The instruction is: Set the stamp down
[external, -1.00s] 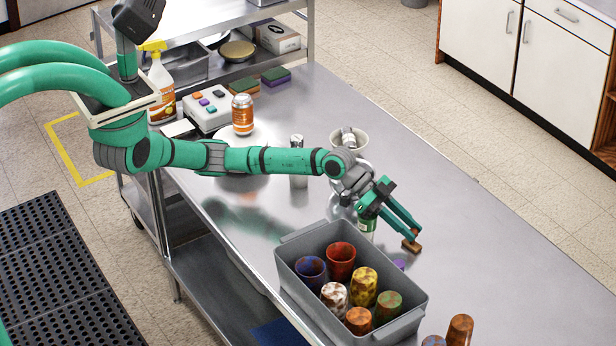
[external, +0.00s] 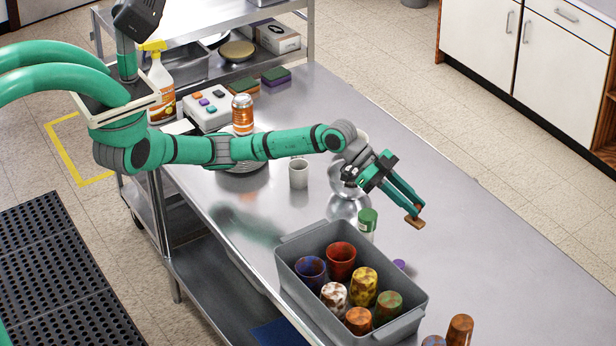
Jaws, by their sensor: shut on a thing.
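My gripper (external: 414,212) is at the end of my outstretched arm, over the right part of the steel table. It is shut on the stamp (external: 414,222), a small brown block with a wide, flat lower part. The stamp hangs below the fingertips and appears to be above the tabletop (external: 480,250), though the exact gap is hard to tell. A small purple patch (external: 399,265) lies on the table below and left of the stamp. I cannot tell whether it is a mark or an object.
A grey bin (external: 290,265) with several coloured cups stands in front. A brown cup (external: 460,329) is near the front. The table's right side is clear.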

